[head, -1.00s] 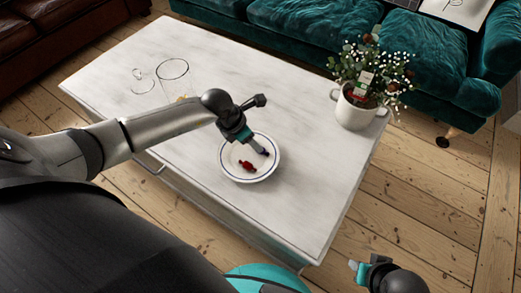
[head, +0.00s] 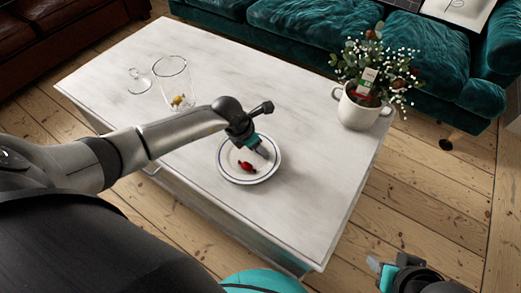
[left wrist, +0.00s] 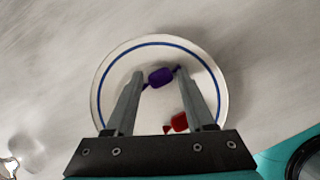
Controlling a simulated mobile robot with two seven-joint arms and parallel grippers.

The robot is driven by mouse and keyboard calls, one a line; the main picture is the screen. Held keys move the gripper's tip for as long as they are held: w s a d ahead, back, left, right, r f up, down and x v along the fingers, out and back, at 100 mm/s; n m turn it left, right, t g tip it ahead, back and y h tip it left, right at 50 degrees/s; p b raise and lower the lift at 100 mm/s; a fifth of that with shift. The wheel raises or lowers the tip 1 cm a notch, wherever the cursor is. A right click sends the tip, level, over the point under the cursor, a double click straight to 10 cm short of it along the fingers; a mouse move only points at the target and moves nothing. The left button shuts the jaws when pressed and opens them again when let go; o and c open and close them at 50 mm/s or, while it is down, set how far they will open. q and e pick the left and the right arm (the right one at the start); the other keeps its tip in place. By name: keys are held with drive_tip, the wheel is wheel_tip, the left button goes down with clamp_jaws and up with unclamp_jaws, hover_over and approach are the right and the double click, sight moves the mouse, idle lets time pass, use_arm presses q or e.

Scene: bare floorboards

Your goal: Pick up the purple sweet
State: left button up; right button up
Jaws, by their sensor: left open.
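The purple sweet (left wrist: 160,77) lies on a white plate with a blue ring (left wrist: 100,85), seen in the left wrist view. It sits between and just beyond the open fingers of my left gripper (left wrist: 160,88). In the head view my left gripper (head: 262,152) is over the plate (head: 229,174) and hides the purple sweet. A red sweet (head: 246,167) lies on the same plate; it also shows in the left wrist view (left wrist: 179,122), close to the right finger. My right gripper (head: 380,272) is at the bottom right, away from the table; its jaw opening is unclear.
The plate stands on a white table (head: 310,190). A glass jar (head: 172,80) holding something yellowish and a glass lid (head: 139,82) stand at the left. A white pot with flowers (head: 358,112) stands at the right corner. Green sofa (head: 300,30) behind.

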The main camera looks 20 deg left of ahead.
use_arm(q)
clamp_jaws()
idle(0.3)
drive_tip(key=shift+r, duration=0.2)
